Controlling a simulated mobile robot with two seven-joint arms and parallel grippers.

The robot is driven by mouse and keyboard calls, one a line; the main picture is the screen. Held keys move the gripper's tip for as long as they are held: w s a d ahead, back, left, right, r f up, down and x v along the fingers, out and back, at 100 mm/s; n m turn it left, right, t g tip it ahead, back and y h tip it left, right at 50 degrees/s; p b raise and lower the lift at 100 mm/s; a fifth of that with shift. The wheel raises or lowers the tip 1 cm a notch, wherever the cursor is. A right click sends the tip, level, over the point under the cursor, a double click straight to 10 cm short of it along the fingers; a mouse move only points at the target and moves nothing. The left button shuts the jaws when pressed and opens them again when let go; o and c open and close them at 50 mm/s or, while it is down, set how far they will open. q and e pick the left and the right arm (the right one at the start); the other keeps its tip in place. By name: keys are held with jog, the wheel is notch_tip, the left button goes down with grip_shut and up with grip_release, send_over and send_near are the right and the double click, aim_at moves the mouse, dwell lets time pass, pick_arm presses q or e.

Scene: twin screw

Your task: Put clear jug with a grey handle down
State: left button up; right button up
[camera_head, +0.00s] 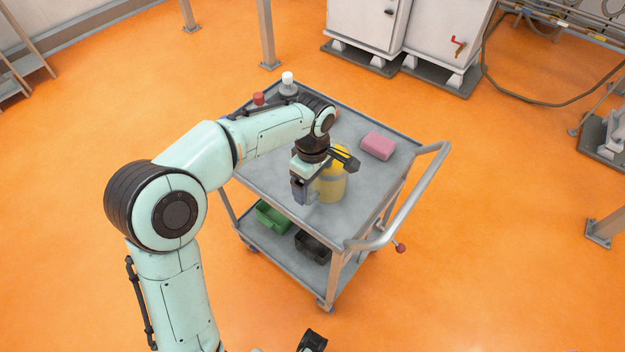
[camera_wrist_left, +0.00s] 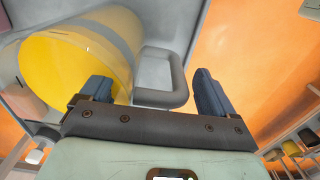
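The clear jug (camera_head: 331,188) with yellow contents appears to stand on the grey top of the cart (camera_head: 270,172), partly hidden by my left gripper. In the left wrist view the jug (camera_wrist_left: 75,58) fills the upper left, with its grey handle (camera_wrist_left: 180,80) reaching toward the middle. My left gripper (camera_head: 306,192) is at the jug's near left side. In the left wrist view its dark fingers (camera_wrist_left: 155,95) are spread apart, with the handle in the gap and not clamped. A dark part at the bottom edge of the head view may be my right gripper (camera_head: 312,341); its fingers are unclear.
A pink block (camera_head: 378,146) lies on the cart top to the right. A white-capped bottle (camera_head: 288,86) and a red-capped one (camera_head: 258,99) are at the back left. The lower shelf holds a green bin (camera_head: 272,217) and a black bin (camera_head: 312,247). A push handle (camera_head: 420,195) runs along the right.

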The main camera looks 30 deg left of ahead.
pick_arm(q)
notch_tip(320, 180, up, 12)
jog(key=p, duration=0.2)
jog(key=shift+r+p, duration=0.15)
jog(key=shift+p, duration=0.15)
dwell(0.6)
